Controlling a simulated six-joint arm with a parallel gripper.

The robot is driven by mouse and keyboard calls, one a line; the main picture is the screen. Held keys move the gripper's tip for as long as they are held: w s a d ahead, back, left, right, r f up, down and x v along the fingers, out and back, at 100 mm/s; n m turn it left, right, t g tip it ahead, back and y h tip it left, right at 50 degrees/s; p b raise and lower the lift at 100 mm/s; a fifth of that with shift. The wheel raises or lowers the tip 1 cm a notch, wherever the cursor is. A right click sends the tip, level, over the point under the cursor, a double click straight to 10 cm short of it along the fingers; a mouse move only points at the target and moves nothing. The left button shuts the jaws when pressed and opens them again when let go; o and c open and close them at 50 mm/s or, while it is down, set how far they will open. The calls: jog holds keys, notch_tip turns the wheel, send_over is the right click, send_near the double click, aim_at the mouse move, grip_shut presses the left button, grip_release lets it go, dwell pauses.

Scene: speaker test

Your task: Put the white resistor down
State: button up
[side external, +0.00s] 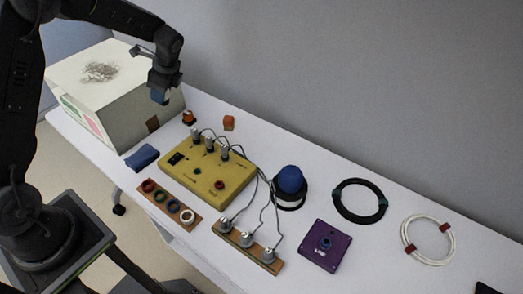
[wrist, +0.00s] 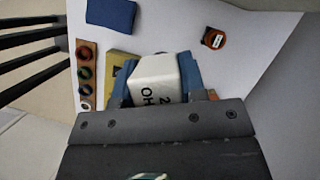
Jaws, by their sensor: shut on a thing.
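My gripper (side external: 160,97) is up beside the big white box at the left of the side view, above the table. In the wrist view its blue fingers are shut on the white resistor (wrist: 155,78), a white block with dark lettering only partly readable. In the side view the resistor is hard to make out, hidden by the fingers. The white table (side external: 300,176) lies below.
The yellow control box (side external: 208,172) has wires to a wooden strip (side external: 247,247). Small orange pieces (side external: 228,122) (wrist: 213,38), a blue block (side external: 142,157) and a ring board (side external: 170,204) are nearby. The white box (side external: 120,104) stands left. Coils (side external: 360,201) lie right.

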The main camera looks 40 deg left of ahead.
jog(key=shift+w+d+f+n+h, duration=0.15)
jog(key=shift+w+d+n+h, duration=0.2)
jog(key=shift+n, duration=0.45)
jog(key=w+d+n+t+h, duration=0.1)
jog(key=w+d+n+h, duration=0.3)
jog(key=d+n, duration=0.75)
jog(key=w+d+n+t+h, duration=0.1)
jog(key=w+d+n+h, duration=0.35)
jog(key=n, duration=1.35)
jog(key=shift+y, duration=0.3)
jog(key=w+d+f, duration=0.1)
jog(key=d+f, duration=0.2)
jog(key=w+d+f, duration=0.1)
jog(key=d+f, duration=0.2)
jog(key=f, duration=0.1)
jog(key=w+d+f, duration=0.2)
jog(key=d+f, duration=0.2)
jog(key=shift+w+f, duration=0.1)
jog(key=shift+f, duration=2.1)
jog(key=shift+f, duration=0.2)
jog(key=o, duration=0.9)
jog(key=shift+o, duration=0.2)
